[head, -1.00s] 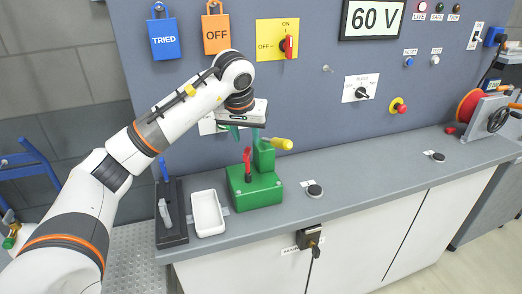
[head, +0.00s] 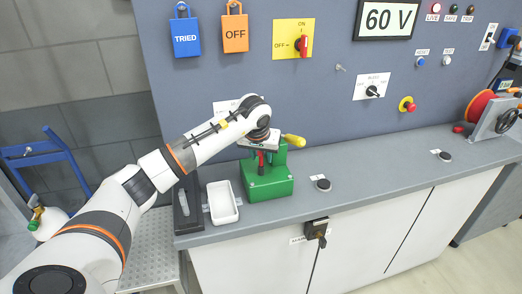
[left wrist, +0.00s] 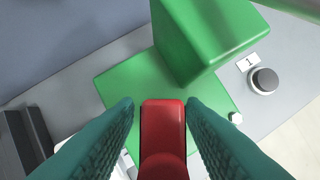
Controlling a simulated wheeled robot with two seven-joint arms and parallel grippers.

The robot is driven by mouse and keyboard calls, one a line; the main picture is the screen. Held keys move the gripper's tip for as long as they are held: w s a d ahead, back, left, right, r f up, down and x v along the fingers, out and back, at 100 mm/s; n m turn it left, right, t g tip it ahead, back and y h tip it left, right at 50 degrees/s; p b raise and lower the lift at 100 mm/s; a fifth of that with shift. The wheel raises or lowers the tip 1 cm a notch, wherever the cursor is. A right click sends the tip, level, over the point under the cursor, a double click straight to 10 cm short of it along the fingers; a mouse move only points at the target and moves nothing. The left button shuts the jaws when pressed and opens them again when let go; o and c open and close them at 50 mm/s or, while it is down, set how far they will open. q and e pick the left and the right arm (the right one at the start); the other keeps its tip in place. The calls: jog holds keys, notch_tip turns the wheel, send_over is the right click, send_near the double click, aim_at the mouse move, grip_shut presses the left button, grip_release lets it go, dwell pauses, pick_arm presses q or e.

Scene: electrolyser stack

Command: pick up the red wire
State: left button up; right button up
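An upright red piece (head: 261,159) with a dark foot stands on the green block (head: 268,187). Its block-like red top (left wrist: 163,120) fills the middle of the left wrist view. No loose strand shows on it, so I cannot tell whether it is the red wire. My left gripper (head: 260,151) is over the block, pointing down. Its teal fingers (left wrist: 161,104) are open on either side of the red piece, with a narrow gap visible beside it. My right gripper is out of view.
A taller green post with a yellow handle (head: 294,140) rises close behind the gripper. A white tray (head: 222,217) and a black holder (head: 188,222) stand left. A black button (head: 323,184) is right. A red spool (head: 481,104) sits far right. The middle counter is clear.

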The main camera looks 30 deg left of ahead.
pick_arm(q)
jog(key=shift+r, duration=0.1)
grip_shut()
jog(key=shift+r, duration=0.1)
